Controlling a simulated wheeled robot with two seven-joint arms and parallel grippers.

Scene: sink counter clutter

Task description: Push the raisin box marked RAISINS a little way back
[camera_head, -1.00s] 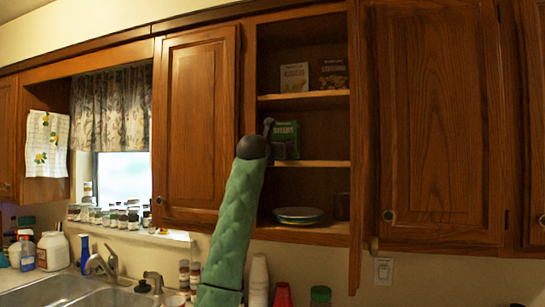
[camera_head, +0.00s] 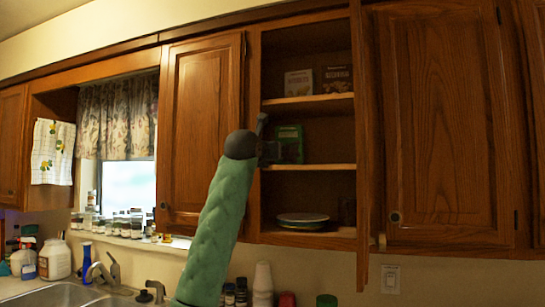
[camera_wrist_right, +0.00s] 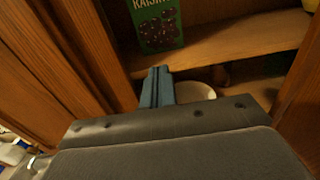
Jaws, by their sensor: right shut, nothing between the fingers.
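The green raisin box (camera_head: 289,131) stands on the middle shelf of the open cabinet. Its dark gripper-side lower part is partly covered in the head view. In the right wrist view the raisin box (camera_wrist_right: 158,25) shows the word RAISINS, cut by the top edge, above a picture of dark raisins. My right gripper (camera_wrist_right: 157,72) is shut and empty, its fingertips just below and in front of the box near the shelf edge. In the head view my right gripper (camera_head: 276,152) is small and dark before the box; contact cannot be told. My left gripper is not in view.
Two small boxes, a pale one (camera_head: 298,83) and a brown one (camera_head: 336,79), stand on the upper shelf. Plates (camera_head: 302,219) and a dark mug (camera_head: 346,209) sit on the bottom shelf. The open cabinet door (camera_head: 362,190) stands edge-on at the right.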

